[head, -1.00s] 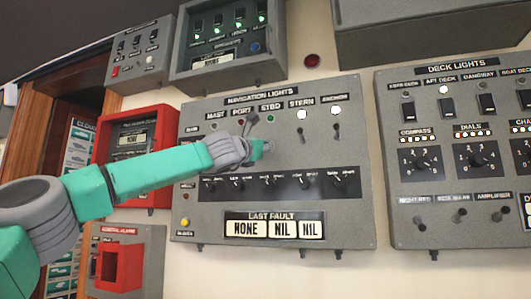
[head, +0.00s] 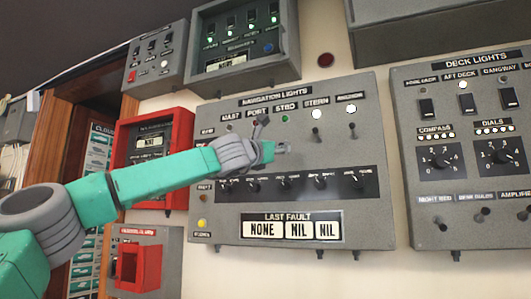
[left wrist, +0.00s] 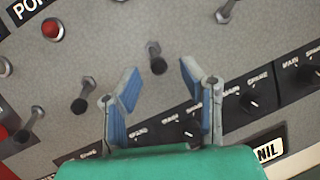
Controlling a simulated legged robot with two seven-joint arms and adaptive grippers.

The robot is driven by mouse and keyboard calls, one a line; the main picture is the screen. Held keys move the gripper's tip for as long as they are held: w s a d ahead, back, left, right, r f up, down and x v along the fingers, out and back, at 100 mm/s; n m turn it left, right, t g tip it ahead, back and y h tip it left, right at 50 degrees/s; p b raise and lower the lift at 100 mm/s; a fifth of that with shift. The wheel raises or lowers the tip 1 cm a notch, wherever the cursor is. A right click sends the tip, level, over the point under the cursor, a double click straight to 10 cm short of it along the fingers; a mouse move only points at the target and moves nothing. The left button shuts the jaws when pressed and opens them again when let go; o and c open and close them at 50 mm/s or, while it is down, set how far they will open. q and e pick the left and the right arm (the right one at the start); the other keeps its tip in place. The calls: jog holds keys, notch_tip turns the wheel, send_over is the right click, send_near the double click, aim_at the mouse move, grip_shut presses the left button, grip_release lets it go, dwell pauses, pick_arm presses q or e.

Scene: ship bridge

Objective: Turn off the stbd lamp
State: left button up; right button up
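The navigation lights panel (head: 370,220) is on the wall. Its stbd lamp (head: 285,118) glows green under the STBD label. My left gripper (head: 283,148) is just below this lamp, in front of the panel, and hides the stbd switch in the head view. In the left wrist view my left gripper (left wrist: 160,78) is open and empty. A short dark toggle switch (left wrist: 156,58) stands between and just beyond its fingertips, apparently untouched; its label is out of view. The red port lamp (left wrist: 52,29) is at the upper left there. My right gripper is not in view.
Other toggles (left wrist: 84,95) stand close to the left finger, and a row of rotary knobs (left wrist: 252,102) lies below. The deck lights panel (head: 430,215) is at the right. A red box (head: 178,195) and a red call point (head: 140,268) are at the left.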

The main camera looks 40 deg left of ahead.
pick_arm(q)
jog(key=v, duration=0.9)
jog(key=shift+s, duration=0.15)
jog(key=shift+f, duration=0.15)
